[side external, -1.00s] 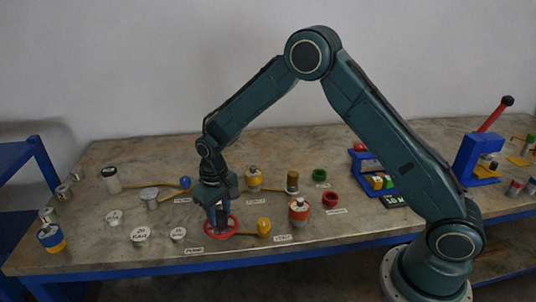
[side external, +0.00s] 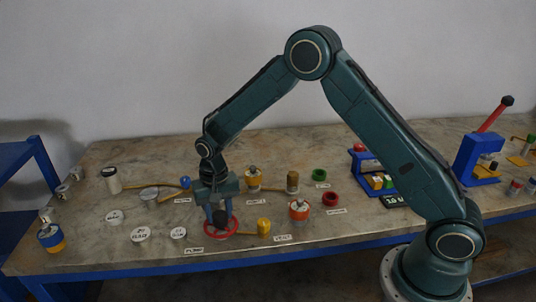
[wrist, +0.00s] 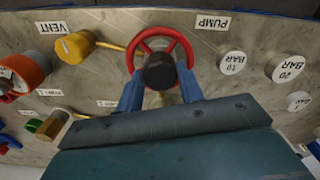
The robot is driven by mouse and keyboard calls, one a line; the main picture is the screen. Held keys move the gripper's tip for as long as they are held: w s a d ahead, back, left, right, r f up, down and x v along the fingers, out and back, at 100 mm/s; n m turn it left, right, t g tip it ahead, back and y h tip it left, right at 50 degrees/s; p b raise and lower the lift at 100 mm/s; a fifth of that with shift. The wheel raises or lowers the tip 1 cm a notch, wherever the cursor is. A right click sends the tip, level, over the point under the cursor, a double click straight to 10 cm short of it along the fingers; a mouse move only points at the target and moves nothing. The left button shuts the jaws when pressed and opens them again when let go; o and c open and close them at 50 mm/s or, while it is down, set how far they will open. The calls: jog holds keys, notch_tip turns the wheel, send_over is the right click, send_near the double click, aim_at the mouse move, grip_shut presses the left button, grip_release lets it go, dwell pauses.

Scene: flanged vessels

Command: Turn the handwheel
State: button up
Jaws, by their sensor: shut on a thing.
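The red handwheel (wrist: 160,32) with its dark hub (wrist: 160,70) is near the top middle of the wrist view. It lies near the front edge of the bench in the side view, where its red rim (side external: 207,228) shows below my gripper (side external: 220,215). In the wrist view the two blue fingers of my gripper (wrist: 160,85) stand on either side of the dark hub, shut on the handwheel. The fingers hide part of the near rim. A PUMP label (wrist: 212,22) lies beside the wheel.
A yellow knob (side external: 264,226) on a pipe and an orange-and-white vessel (side external: 299,210) stand right of the wheel. White BAR discs (side external: 140,235) lie to the left. A red-handled blue press (side external: 480,155) stands far right.

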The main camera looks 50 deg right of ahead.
aim_at(219, 214)
jog(key=shift+w+r, duration=0.1)
jog(key=o, duration=1)
notch_tip(219, 214, up, 14)
dwell(0.5)
